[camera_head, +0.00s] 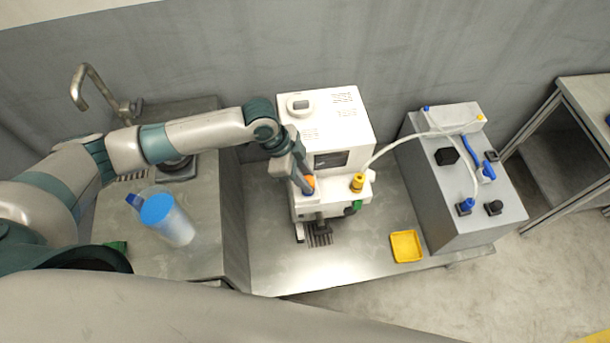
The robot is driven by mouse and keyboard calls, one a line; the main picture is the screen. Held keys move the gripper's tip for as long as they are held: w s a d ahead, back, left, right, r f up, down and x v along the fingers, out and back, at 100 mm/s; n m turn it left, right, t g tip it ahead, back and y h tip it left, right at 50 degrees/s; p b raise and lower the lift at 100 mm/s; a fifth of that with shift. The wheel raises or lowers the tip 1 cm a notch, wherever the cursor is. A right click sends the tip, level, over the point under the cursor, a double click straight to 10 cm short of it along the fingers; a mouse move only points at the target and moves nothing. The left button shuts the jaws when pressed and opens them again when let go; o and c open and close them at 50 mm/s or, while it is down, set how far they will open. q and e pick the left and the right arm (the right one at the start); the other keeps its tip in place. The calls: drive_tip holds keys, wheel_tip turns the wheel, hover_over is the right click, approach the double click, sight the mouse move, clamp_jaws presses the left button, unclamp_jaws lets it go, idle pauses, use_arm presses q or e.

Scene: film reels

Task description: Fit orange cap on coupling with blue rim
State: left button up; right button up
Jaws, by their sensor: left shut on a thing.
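The orange cap (310,181) is a small bright patch at the front of the white machine (345,120). My left gripper (306,186) reaches down from the left and is shut on the cap. A bit of blue (307,191) shows just under the cap, on the machine's front ledge; it looks like the blue rim of the coupling. The gripper hides most of it, so I cannot tell whether the cap touches or sits on the rim. My right gripper is not in view.
A yellow fitting (357,183) with a white hose stands right of the cap. The hose runs to a grey box (465,200) with blue and black fittings. A yellow tray (406,246) lies on the steel table (350,262). A blue-lidded jug (170,222) stands at left.

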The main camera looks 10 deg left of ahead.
use_arm(q)
drive_tip(key=shift+f, duration=0.55)
drive_tip(key=o, duration=0.8)
drive_tip(key=shift+c, duration=0.2)
drive_tip(key=p+v, duration=0.9)
drive_tip(key=v, duration=0.2)
idle(0.3)
idle(1.0)
